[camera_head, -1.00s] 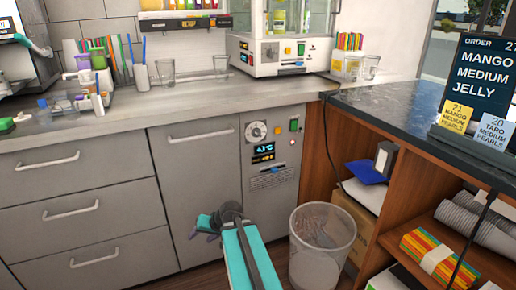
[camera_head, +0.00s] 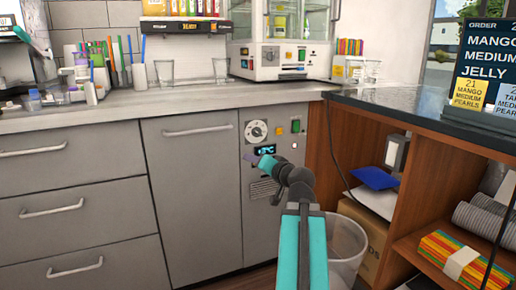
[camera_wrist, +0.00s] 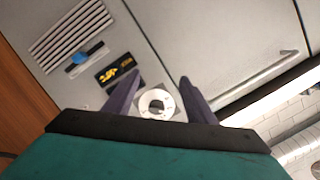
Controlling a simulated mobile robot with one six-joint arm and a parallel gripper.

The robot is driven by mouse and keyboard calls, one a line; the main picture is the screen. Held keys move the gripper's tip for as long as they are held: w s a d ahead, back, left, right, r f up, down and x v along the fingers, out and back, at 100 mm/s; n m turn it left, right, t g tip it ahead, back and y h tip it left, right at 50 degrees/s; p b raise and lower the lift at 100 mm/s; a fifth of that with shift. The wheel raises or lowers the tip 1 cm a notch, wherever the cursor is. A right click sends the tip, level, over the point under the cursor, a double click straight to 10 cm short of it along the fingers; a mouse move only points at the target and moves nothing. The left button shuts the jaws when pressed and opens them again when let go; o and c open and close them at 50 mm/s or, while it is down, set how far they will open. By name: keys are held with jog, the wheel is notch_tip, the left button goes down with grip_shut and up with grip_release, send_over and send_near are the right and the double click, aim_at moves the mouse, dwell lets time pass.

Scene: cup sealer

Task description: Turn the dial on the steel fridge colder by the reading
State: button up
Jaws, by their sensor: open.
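The steel fridge (camera_head: 193,190) stands under the counter. Its round white dial (camera_head: 256,131) is at the top of its right-hand control panel. My gripper (camera_head: 257,160) is raised in front of the panel, just below the dial, and hides part of the display area. In the wrist view the dial (camera_wrist: 157,103) shows between the open fingers of my gripper (camera_wrist: 160,88), apart from them. A dark panel with yellow characters (camera_wrist: 118,70) shows beside it.
Green and orange buttons (camera_head: 295,126) are right of the dial. A vent grille (camera_head: 264,188) is below it. The fridge door handle (camera_head: 197,131) is to the left. A clear bin (camera_head: 346,245) stands right of my arm, by the wooden shelf unit (camera_head: 432,165).

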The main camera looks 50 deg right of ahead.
jog(key=s+d+r+m+t+h+b, duration=0.1)
jog(key=s+d+r+h+b, duration=0.1)
jog(key=s+r, duration=0.4)
jog(key=shift+d+r+b, duration=0.3)
jog(key=shift+d+b, duration=0.1)
jog(key=shift+d, duration=0.25)
jog(key=shift+w, duration=0.2)
jog(key=p+x, duration=0.2)
jog(key=shift+w+d+r+p, duration=0.2)
jog(key=shift+w+r+p, duration=0.05)
jog(key=shift+w+p, duration=0.15)
jog(key=p, duration=0.3)
jog(key=w+p, duration=0.1)
jog(key=p, duration=0.2)
jog(key=shift+w+d+t+p, duration=0.2)
jog(key=shift+d+t+p, duration=0.1)
jog(key=p, duration=0.6)
jog(key=shift+w+d+f, duration=0.1)
jog(key=shift+w+d, duration=0.05)
jog(key=shift+w, duration=0.2)
